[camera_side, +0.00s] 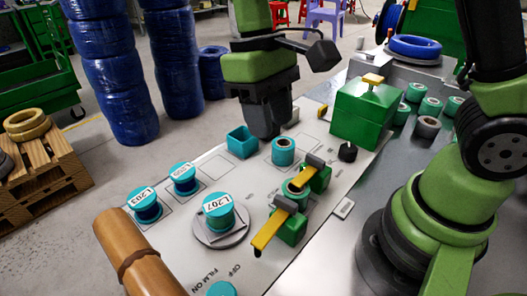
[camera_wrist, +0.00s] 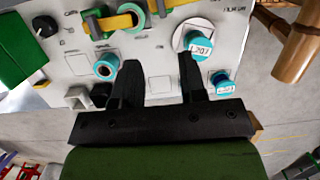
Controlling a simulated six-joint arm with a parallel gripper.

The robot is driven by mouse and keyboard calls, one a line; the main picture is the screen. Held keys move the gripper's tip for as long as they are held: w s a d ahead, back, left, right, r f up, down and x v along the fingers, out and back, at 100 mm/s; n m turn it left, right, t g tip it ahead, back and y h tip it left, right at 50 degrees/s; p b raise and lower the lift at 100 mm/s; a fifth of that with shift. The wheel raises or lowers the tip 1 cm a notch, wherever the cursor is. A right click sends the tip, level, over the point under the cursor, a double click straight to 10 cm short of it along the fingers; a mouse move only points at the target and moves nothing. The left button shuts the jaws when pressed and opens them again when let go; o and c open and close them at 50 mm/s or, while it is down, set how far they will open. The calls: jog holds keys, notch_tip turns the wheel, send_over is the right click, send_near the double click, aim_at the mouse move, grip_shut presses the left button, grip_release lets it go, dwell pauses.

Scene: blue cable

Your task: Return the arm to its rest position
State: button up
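My gripper (camera_side: 268,132) hangs above the far edge of the white work panel (camera_side: 205,170), in the side view just right of a square teal box. In the wrist view its two black fingers (camera_wrist: 158,62) are apart, with only bare panel showing between them. A blue-and-teal spool marked L207 (camera_side: 218,212) sits on a round plate; it also shows in the wrist view (camera_wrist: 201,43), beyond the right finger. Spool L203 (camera_side: 144,204) and another labelled spool (camera_side: 183,178) stand upright on the panel to its left. No cable is seen in the gripper.
The teal box (camera_side: 242,141) and a teal roll (camera_side: 283,151) stand close to my gripper. Green clamps with yellow levers (camera_side: 270,230) stand nearer the camera. A green box (camera_side: 362,115), a black knob (camera_side: 347,152) and several spools (camera_side: 428,126) are to the right. A brown roller (camera_side: 135,255) lies front left.

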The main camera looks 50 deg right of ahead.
jog(key=s+d+r+m+t+y, duration=0.1)
jog(key=s+d+r+m+t, duration=0.3)
jog(key=s+r+t, duration=0.6)
jog(key=shift+s+d+r+m+y, duration=0.15)
jog(key=shift+s+d+m+y, duration=0.15)
jog(key=shift+d, duration=0.5)
